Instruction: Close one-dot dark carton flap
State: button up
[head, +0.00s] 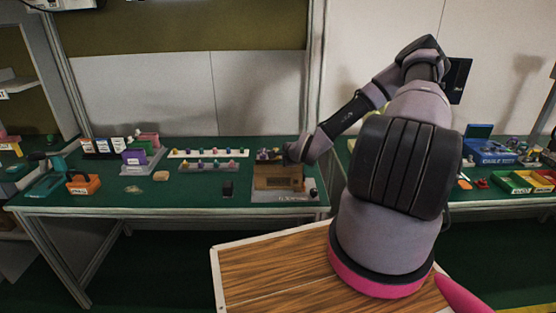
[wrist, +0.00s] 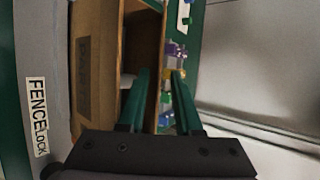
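A brown carton (head: 278,184) stands on the green bench at the right end of the near bench, with its top open. In the wrist view the carton (wrist: 88,75) shows from above, with a dark inside and printed lettering on one wall. A thin cardboard panel (wrist: 152,100), flap or wall, runs between the two green fingers of my gripper (wrist: 161,76). The fingers stand apart, one on each side of it, with a visible gap. In the head view my wrist hides part of the carton and the fingertips. I cannot make out any dot mark.
Rows of small coloured pieces (head: 208,153) stand behind and left of the carton; some show close beside the right finger in the wrist view. A small black block (head: 228,188) stands left. A FENCE LOCK label (wrist: 38,117) lies beside the carton.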

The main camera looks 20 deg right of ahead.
jog(key=v, duration=1.1)
dwell(0.5)
jog(key=s+r+n+g+h, duration=0.15)
jog(key=r+n, duration=0.25)
jog(key=r, duration=0.4)
jog(key=s+r+n+g, duration=0.1)
jog(key=s+r+n, duration=0.25)
jog(key=r, duration=0.35)
jog(key=s+r+n+g+h, duration=0.15)
jog(key=r+n, duration=0.25)
jog(key=r, duration=0.4)
jog(key=s+a+r+n+y, duration=0.1)
jog(key=s+a+r, duration=0.1)
jog(key=s+r, duration=0.5)
jog(key=s+a+r+n+y, duration=0.1)
jog(key=s+a+r+n, duration=0.1)
jog(key=s+r, duration=0.5)
jog(key=shift+s+a+r+y, duration=0.35)
jog(key=shift+s+y, duration=0.05)
jog(key=shift+s, duration=0.65)
